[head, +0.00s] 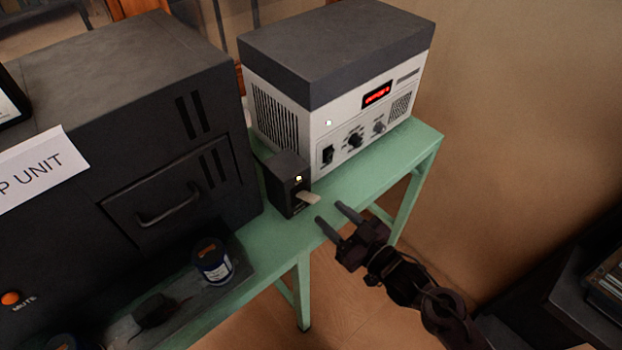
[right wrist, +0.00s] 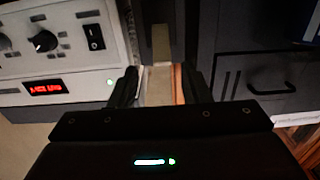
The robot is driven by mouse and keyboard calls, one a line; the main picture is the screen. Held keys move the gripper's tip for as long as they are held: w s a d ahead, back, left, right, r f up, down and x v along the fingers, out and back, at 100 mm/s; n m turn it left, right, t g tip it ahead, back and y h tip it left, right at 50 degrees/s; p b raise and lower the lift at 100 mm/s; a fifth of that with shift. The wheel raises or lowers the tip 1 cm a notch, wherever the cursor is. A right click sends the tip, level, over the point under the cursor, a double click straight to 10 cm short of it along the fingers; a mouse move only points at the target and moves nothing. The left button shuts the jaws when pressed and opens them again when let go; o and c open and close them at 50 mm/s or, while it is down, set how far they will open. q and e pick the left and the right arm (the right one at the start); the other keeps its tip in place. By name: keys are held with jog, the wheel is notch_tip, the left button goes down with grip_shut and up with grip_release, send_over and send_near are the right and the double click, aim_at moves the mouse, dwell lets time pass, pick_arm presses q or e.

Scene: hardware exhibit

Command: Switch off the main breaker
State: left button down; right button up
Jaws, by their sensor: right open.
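The breaker is a small black box (head: 288,185) standing on the green table between the large dark unit and the white-fronted unit. The lever (right wrist: 160,42) also shows in the right wrist view, which looks upside down. My right gripper (head: 329,212) is open, with its two fingers pointing at the lever and a small gap before it. In the right wrist view the lever lies ahead of the space between the fingertips (right wrist: 158,72). My left gripper is not in view.
The green table (head: 240,292) carries a white-fronted unit (head: 345,150) with knobs and a red display, and a large dark unit (head: 165,190) with a handle. A dark jar (head: 213,262) stands near the front edge. Open floor lies beyond that edge.

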aim_at(315, 201)
jog(key=p+x, duration=0.1)
jog(key=x, duration=0.5)
jog(key=shift+s+a, duration=0.1)
jog(key=shift+a, duration=0.05)
jog(key=shift+w+a, duration=0.15)
jog(key=shift+w, duration=0.15)
jog(key=shift+a, duration=0.1)
jog(key=c, duration=0.8)
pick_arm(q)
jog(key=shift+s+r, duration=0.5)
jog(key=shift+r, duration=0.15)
pick_arm(e)
grip_shut()
